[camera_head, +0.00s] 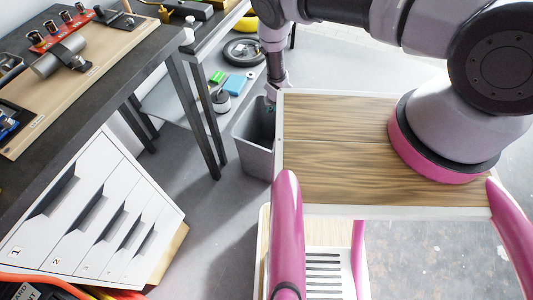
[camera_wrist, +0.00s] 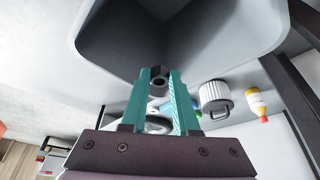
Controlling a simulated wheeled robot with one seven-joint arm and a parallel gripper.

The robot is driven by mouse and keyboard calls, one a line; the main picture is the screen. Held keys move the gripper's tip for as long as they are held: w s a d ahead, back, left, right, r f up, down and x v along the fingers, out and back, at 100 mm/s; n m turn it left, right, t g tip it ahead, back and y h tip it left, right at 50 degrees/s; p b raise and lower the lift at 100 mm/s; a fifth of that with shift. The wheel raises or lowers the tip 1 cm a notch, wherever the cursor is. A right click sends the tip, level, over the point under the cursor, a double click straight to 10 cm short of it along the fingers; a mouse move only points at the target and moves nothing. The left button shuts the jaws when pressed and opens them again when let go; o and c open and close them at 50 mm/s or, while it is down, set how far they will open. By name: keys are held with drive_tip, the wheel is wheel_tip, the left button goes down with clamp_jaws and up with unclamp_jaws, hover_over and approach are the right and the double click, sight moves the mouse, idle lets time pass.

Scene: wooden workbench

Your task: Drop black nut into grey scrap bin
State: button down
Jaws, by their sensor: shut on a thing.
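The grey scrap bin (camera_head: 250,150) stands on the floor between the workbench and my wooden-topped base in the head view. In the wrist view the bin (camera_wrist: 245,62) fills the upper part, with its dark inside visible. My gripper (camera_head: 270,104) hangs at the bin's opening in the head view. In the wrist view my gripper (camera_wrist: 160,78) has its two teal fingers closed on the black nut (camera_wrist: 159,82), which shows between the fingertips over the bin's opening. The nut is too small to make out in the head view.
A workbench (camera_head: 120,62) with tools and white numbered drawers (camera_head: 95,215) stands at the left. Grey floor (camera_head: 205,215) is clear in front of the bin.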

drive_tip(key=shift+f, duration=0.8)
drive_tip(key=c, duration=0.6)
unclamp_jaws()
drive_tip(key=v, duration=1)
drive_tip(key=shift+s+r, duration=0.15)
drive_tip(key=shift+r, duration=0.2)
